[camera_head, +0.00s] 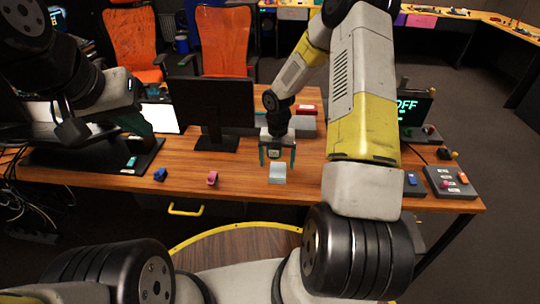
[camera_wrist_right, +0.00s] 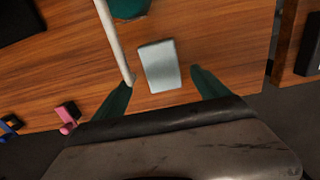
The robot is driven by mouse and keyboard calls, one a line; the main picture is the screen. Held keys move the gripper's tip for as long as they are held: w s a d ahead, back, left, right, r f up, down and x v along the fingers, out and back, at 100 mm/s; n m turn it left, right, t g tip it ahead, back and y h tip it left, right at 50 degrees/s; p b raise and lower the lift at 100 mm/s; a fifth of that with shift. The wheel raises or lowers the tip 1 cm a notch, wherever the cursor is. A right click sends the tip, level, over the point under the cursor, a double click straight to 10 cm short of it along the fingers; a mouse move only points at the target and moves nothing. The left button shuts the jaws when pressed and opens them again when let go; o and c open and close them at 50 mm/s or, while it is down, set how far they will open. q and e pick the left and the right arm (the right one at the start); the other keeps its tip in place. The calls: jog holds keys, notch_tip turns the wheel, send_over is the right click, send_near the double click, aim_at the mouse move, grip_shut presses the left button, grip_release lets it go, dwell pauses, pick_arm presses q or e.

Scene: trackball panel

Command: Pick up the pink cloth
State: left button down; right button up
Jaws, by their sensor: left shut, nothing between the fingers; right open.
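No clearly pink cloth shows on the near desk. A small pink object (camera_head: 212,178) sits near its front edge, and it also shows at the left in the right wrist view (camera_wrist_right: 68,115); it looks like a small block or clip. A flat pink piece (camera_head: 421,20) lies on the far desk, too small to identify. My right gripper (camera_head: 278,157) is open above the near desk, pointing down. A pale grey rectangular item (camera_head: 278,174) lies below and between its fingers, clear in the wrist view (camera_wrist_right: 160,66). My left gripper (camera_head: 138,122) is shut and empty over the desk's left side.
The near desk (camera_head: 240,180) holds a monitor (camera_head: 213,103), a blue object (camera_head: 160,174), a grey button panel (camera_head: 450,182) at right and a red item (camera_head: 306,109) behind my right gripper. In the wrist view, a white rod (camera_wrist_right: 114,40) and teal object (camera_wrist_right: 127,8) are close by.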

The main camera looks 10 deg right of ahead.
aim_at(278, 170)
jog(key=f, duration=0.4)
jog(key=shift+d+f, duration=0.2)
jog(key=shift+f, duration=0.05)
jog(key=shift+c, duration=0.3)
jog(key=c, duration=1.5)
jog(key=shift+r, duration=0.6)
jog(key=r, duration=0.1)
jog(key=s+r, duration=0.1)
jog(key=shift+s+a+r, duration=0.1)
jog(key=shift+a+r, duration=0.05)
jog(key=shift+r, duration=0.15)
jog(key=s+a, duration=0.1)
jog(key=s, duration=0.3)
jog(key=s+a+r, duration=0.1)
jog(key=s, duration=0.4)
jog(key=s+a, duration=0.2)
jog(key=s, duration=0.3)
jog(key=shift+s+a+r, duration=0.1)
jog(key=shift+s+r, duration=0.05)
jog(key=shift+s, duration=0.05)
